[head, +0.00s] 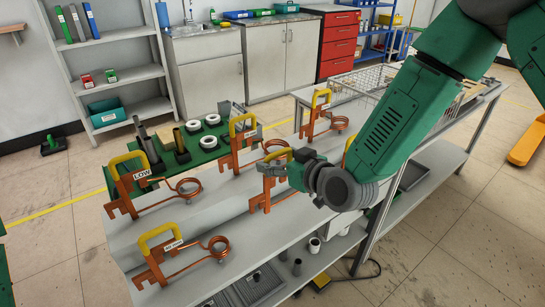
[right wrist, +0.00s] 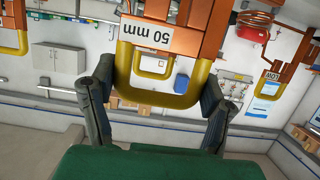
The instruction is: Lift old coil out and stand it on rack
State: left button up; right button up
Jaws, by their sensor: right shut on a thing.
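My right gripper (head: 290,170) is shut on the yellow handle of a copper coil (head: 264,192). In the right wrist view, the gripper's fingers (right wrist: 155,96) press on both sides of that U-shaped handle (right wrist: 163,100), below a "50 mm" label. The held coil is partly hidden by the gripper in the head view; I cannot tell whether it touches the pale surface under it. Similar coils stand upright on this bench (head: 205,192): one marked LOW (head: 124,190), one at the front (head: 155,262), one behind the held coil (head: 237,150) and one farther back (head: 314,112). My left gripper is not in view.
A green board (head: 205,155) with white rings (head: 208,142) and dark cylinders (head: 181,142) lies behind the coils. A wire basket (head: 368,84) stands at the back right. The bench's lower shelf holds a dark tray (head: 262,284) and small cylinders. Neighbouring coils stand close to the held one.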

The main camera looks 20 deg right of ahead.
jog(key=f+b, duration=0.1)
jog(key=f, duration=0.1)
jog(key=f+b, duration=0.1)
jog(key=f, duration=0.1)
jog(key=shift+w+d+b, duration=0.15)
jog(key=shift+w+b, duration=0.1)
jog(key=shift+b, duration=0.05)
jog(key=shift+a+f+b, duration=0.55)
jog(key=shift+f+b, duration=0.25)
jog(key=shift+f, duration=0.1)
jog(key=shift+d, duration=0.45)
jog(key=o, duration=1.8)
jog(key=shift+s+d, duration=0.1)
jog(key=shift+d, duration=0.05)
jog(key=shift+c, duration=0.2)
jog(key=shift+a, duration=0.35)
send_near(280, 178)
jog(key=shift+s+r, duration=0.35)
jog(key=shift+s, duration=0.5)
